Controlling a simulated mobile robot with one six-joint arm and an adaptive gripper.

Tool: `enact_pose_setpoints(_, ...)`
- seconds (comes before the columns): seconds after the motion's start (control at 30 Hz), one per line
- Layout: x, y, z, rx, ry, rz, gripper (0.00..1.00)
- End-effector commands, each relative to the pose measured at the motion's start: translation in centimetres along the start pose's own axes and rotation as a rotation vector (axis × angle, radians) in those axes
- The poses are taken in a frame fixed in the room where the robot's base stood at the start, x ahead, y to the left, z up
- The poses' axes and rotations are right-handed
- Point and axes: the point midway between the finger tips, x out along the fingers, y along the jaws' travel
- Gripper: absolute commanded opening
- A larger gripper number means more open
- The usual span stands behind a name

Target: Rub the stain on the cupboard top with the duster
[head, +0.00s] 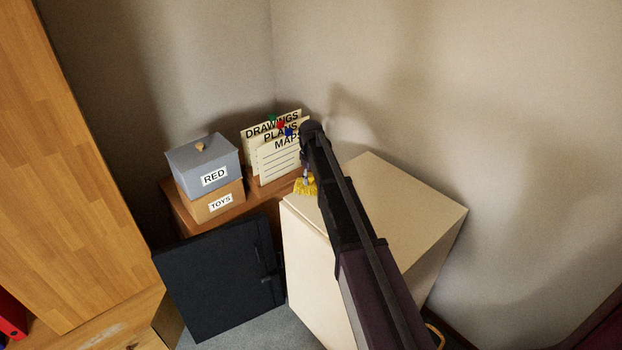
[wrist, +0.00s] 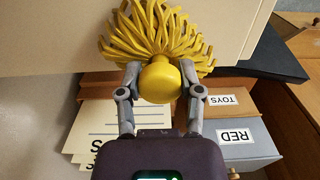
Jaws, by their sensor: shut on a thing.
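My gripper (wrist: 158,76) is shut on the yellow handle knob of the duster (wrist: 155,32), with a finger on each side. The duster's yellow strands spread out beyond the fingers. In the head view the duster (head: 306,187) is at the far left corner of the cream cupboard's top (head: 410,205), below my gripper (head: 306,174). In the wrist view the strands overlap the cream surface (wrist: 45,40); I cannot tell whether they touch it. No stain is visible; my arm hides part of the top.
A wooden unit (head: 186,212) stands left of the cupboard, bearing a grey box marked RED (head: 203,165), a brown box marked TOYS (head: 213,206) and upright card files (head: 280,160). A dark panel (head: 220,285) stands in front. Walls close off the back and right.

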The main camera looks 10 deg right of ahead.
Motion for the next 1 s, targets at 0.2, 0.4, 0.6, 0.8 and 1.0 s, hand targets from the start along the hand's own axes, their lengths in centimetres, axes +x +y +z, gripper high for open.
enact_pose_setpoints(0.2,-2.0,0.0,0.1,0.000,-0.001,0.000,0.09)
enact_pose_setpoints(0.4,-3.5,0.0,0.1,0.001,-0.002,0.000,0.09)
enact_pose_setpoints(0.6,-4.7,0.0,0.1,0.001,-0.002,0.000,0.09)
enact_pose_setpoints(0.8,-5.0,0.0,0.1,0.001,-0.002,0.000,0.09)
enact_pose_setpoints(1.0,-4.9,0.0,0.1,0.001,-0.002,0.000,0.09)
